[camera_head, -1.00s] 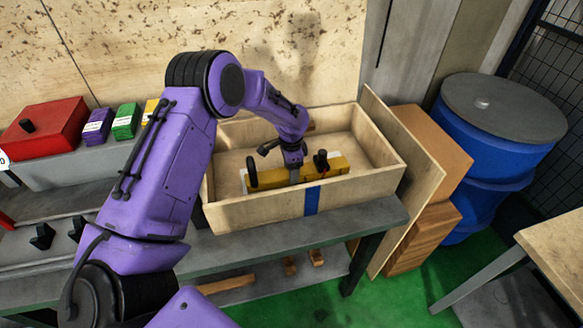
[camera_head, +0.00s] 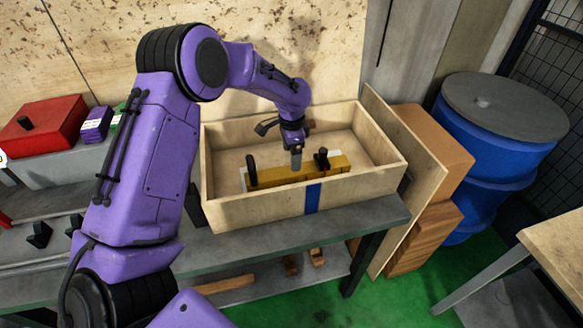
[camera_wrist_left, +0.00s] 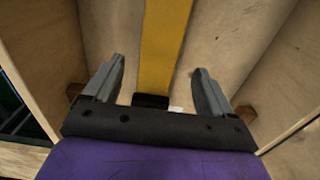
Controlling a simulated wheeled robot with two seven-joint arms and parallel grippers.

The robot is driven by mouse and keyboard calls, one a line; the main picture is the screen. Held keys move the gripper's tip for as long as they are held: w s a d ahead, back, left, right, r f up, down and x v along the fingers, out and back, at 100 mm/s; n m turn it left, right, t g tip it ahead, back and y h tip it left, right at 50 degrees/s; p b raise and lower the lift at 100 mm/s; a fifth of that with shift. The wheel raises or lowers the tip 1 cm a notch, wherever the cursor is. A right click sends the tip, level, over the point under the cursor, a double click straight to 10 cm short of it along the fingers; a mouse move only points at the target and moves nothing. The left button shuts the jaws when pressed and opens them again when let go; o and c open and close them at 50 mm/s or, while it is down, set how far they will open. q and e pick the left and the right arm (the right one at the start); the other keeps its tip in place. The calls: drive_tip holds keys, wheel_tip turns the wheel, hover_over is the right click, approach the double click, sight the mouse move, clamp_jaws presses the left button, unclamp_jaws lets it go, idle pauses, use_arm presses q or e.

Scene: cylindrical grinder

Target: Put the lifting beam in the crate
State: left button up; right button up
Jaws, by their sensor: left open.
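The lifting beam (camera_head: 325,167) is a yellow bar with black upright parts near its ends. It lies inside the wooden crate (camera_head: 260,209), on or close to its floor; a white piece shows beside it. The beam also shows in the left wrist view (camera_wrist_left: 165,40), running away between the fingers. My left gripper (camera_head: 296,160) is above the middle of the beam, inside the crate's outline. In the left wrist view its two fingers (camera_wrist_left: 158,85) stand wide apart, clear of the beam on both sides. My right gripper is not in view.
The crate stands on a grey bench (camera_head: 375,218) against a wooden wall. A red box (camera_head: 45,128) and a purple box (camera_head: 95,124) are at the left. A board and brown boxes (camera_head: 435,145) stand right of the crate, then a blue barrel (camera_head: 490,150).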

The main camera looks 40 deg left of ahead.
use_arm(q)
wheel_tip(320, 180, up, 6)
drive_tip(key=shift+f+b, duration=0.1)
drive_tip(key=shift+b, duration=0.25)
idle(0.9)
